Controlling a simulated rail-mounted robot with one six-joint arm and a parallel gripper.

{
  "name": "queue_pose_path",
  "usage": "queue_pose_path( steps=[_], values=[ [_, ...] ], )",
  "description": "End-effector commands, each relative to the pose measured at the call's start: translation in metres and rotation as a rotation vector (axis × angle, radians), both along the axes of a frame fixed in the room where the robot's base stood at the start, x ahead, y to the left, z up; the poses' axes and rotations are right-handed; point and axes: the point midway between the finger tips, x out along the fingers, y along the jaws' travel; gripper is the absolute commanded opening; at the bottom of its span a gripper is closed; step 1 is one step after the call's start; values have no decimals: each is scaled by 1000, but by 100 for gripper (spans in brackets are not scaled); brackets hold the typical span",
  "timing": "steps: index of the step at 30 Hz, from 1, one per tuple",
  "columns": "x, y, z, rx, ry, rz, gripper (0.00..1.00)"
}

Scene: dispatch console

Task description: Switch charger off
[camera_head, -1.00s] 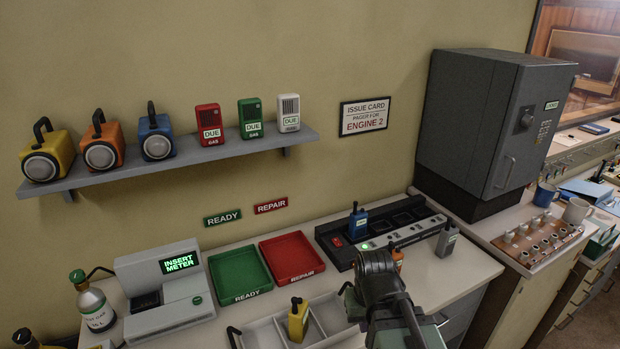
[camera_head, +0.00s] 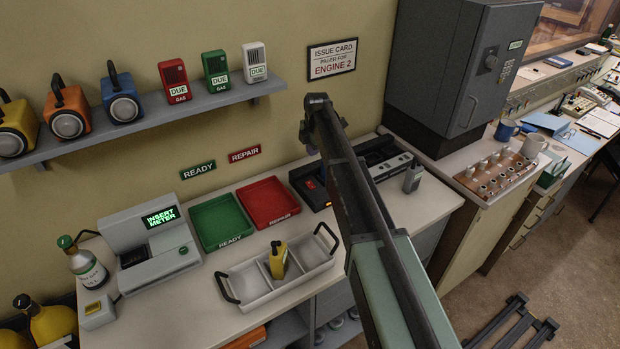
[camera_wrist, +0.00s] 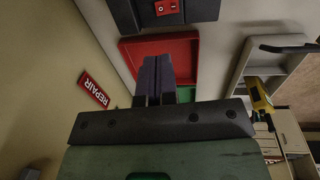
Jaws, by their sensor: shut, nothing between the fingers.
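The charger (camera_head: 298,178) is a long black unit on the counter, right of the red tray. Its red rocker switch (camera_head: 310,184) is at the left end. In the wrist view the charger (camera_wrist: 203,10) is at the top edge, with the red switch (camera_wrist: 166,7) bearing white marks. I cannot tell which side of the switch is pressed. A small orange spot shows low on the charger's front. My gripper (camera_wrist: 157,60) is shut and empty, apart from the switch, its fingers over the red tray in the wrist view. In the head view my arm covers the charger's middle.
The red tray (camera_head: 270,222) and green tray (camera_head: 224,243) lie left of the charger. A divided carrier (camera_head: 300,278) with a yellow meter (camera_head: 278,260) stands in front. A grey radio (camera_head: 412,178) is at the charger's right end. The shelf (camera_head: 200,108) is above.

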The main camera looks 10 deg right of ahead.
Motion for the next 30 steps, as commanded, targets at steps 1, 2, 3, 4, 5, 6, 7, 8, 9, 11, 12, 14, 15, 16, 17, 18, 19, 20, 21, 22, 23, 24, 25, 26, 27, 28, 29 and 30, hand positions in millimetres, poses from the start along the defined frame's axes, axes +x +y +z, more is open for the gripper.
queue_pose_path(
  steps=[1,2,3,4,5,6,7,8,9,11,12,14,15,16,17,18,19,20,21,22,23,24,25,26,27,28,29,30],
  values=[
    [0,0,0,0,0,-1,0],
    [0,0,0,0,0,-1,0],
    [0,0,0,0,0,-2,0],
    [0,0,0,0,0,-2,0],
    [0,0,0,0,0,-2,0],
    [0,0,-1,0,0,-3,0],
    [0,0,-2,0,0,-3,0],
    [0,0,-4,0,0,-3,0],
    [0,0,-7,0,0,-3,0],
    [1,0,-15,0,1,-4,0],
    [1,1,-21,0,1,-4,0],
    [2,1,-32,0,1,-4,0],
    [3,1,-40,0,1,-4,0],
    [4,2,-47,0,1,-4,0],
    [5,2,-54,0,1,-4,0],
    [6,2,-63,0,1,-4,0],
    [7,2,-70,0,1,-4,0],
    [7,3,-77,0,1,-4,0],
    [8,3,-86,0,1,-4,0],
    [9,3,-92,0,1,-5,0],
    [10,4,-99,0,1,-5,0],
    [11,4,-107,0,1,-5,0],
    [11,4,-114,0,1,-5,0],
    [12,5,-120,0,1,-5,0],
    [13,5,-127,0,1,-5,0],
    [14,5,-131,0,1,-5,0],
    [14,5,-134,0,1,-5,0],
    [15,6,-138,0,1,-5,0]
  ],
)
